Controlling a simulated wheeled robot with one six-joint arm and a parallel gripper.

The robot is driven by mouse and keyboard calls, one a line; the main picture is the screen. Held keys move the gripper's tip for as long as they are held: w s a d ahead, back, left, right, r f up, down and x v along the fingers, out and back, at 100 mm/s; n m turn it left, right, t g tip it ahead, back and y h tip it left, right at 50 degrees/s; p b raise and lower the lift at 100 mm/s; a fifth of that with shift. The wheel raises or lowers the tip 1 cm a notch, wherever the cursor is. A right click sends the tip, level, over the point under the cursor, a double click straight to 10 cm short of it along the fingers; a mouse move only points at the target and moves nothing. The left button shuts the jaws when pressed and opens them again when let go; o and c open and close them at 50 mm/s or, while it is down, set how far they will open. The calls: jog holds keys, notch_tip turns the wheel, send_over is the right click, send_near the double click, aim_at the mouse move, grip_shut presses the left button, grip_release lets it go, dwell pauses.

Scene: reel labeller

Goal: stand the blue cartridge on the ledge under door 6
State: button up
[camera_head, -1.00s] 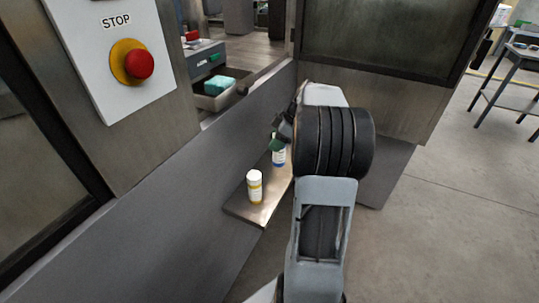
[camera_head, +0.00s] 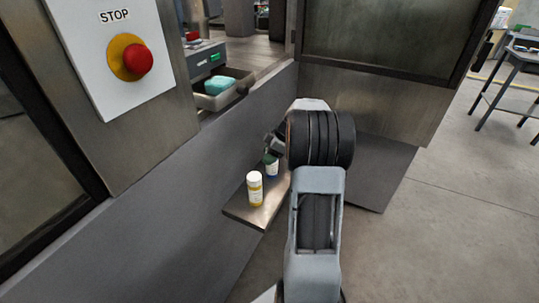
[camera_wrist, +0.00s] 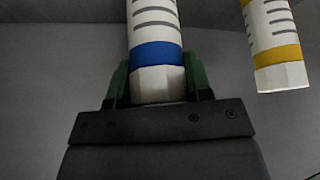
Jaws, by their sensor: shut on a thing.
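The blue cartridge is a white cylinder with a blue band. It shows in the wrist view (camera_wrist: 155,50) between the green fingers of my gripper (camera_wrist: 157,84), which are shut on it. In the head view my gripper (camera_head: 270,157) is over the metal ledge (camera_head: 245,211), with the blue cartridge (camera_head: 272,169) upright below it and partly hidden. I cannot tell whether the cartridge touches the ledge. A yellow-banded white cartridge (camera_head: 255,189) stands on the ledge, nearer the front; it also shows at the right of the wrist view (camera_wrist: 275,45). No door number is readable.
A grey machine wall (camera_head: 180,205) runs behind the ledge. Above it is an opening with a grey drawer (camera_head: 222,100) holding a teal block (camera_head: 220,86). A red stop button (camera_head: 138,61) is on a white panel at left. Open floor (camera_head: 440,220) lies to the right.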

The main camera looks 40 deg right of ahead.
jog(key=shift+f+b, duration=0.2)
jog(key=shift+b, duration=0.1)
jog(key=o, duration=1)
jog(key=shift+r, duration=0.1)
